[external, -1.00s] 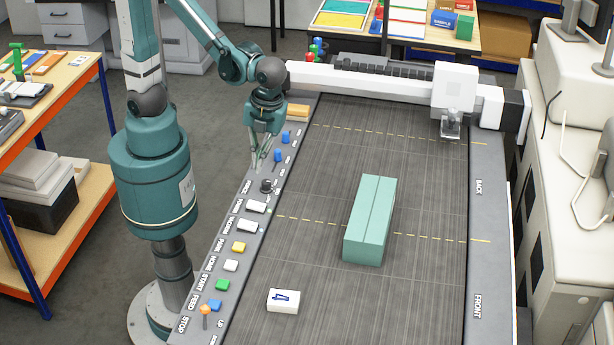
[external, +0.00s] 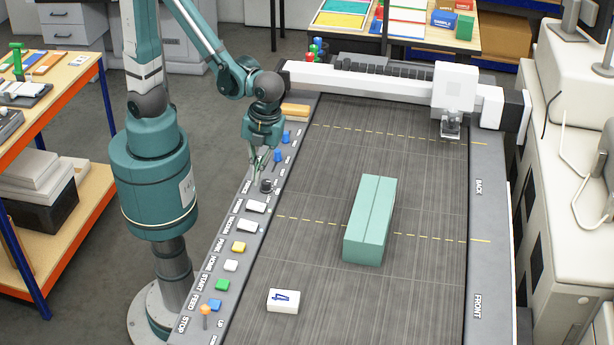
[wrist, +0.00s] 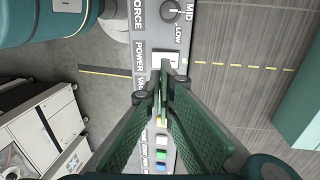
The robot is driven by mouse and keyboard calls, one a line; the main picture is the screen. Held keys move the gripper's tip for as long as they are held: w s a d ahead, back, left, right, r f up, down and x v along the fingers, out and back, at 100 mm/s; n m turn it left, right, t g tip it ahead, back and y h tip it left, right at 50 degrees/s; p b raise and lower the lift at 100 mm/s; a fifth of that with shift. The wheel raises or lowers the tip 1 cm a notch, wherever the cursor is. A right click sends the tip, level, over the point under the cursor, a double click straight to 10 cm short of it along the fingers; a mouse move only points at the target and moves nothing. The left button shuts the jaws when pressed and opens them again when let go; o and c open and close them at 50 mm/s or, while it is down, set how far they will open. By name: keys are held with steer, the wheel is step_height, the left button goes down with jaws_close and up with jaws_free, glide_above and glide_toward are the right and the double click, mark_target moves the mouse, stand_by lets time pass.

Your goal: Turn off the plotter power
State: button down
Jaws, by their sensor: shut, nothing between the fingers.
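The plotter's control strip (external: 214,268) runs along the left side of its bed. The white POWER switch (external: 256,207) sits on it just in front of the black FORCE knob (external: 266,186). My gripper (external: 256,181) is shut and empty, pointing down beside the FORCE knob. I cannot tell its exact height above the strip; no contact with the switch is clear.
The white VACUUM switch (external: 247,225) and several coloured buttons continue toward the front. Blue knobs (external: 278,155) stand behind the FORCE knob. The gantry (external: 370,82) is at the back.

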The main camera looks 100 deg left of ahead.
mark_target(258, 205)
steer(key=shift+s+f+b, duration=0.1)
steer(key=shift+s+f, duration=0.15)
steer(key=shift+f, duration=1.3)
steer(key=shift+s+f+b, duration=0.15)
steer(key=shift+s+f, duration=0.1)
steer(key=shift+f, duration=1.3)
steer(key=shift+s+f+b, duration=0.1)
steer(key=shift+s+f, duration=0.15)
steer(key=shift+f, duration=1.3)
steer(key=shift+s+f, duration=0.1)
steer(key=shift+f, duration=0.05)
steer(key=shift+s+f+t+b, duration=0.15)
steer(key=shift+f+t+b, duration=0.15)
steer(key=shift+t, duration=0.2)
steer(key=shift+r, duration=0.1)
steer(key=shift+w, duration=0.3)
steer(key=shift+w+r, duration=0.1)
steer(key=shift+w, duration=0.4)
steer(key=shift+w+r, duration=0.1)
steer(key=shift+r, duration=0.1)
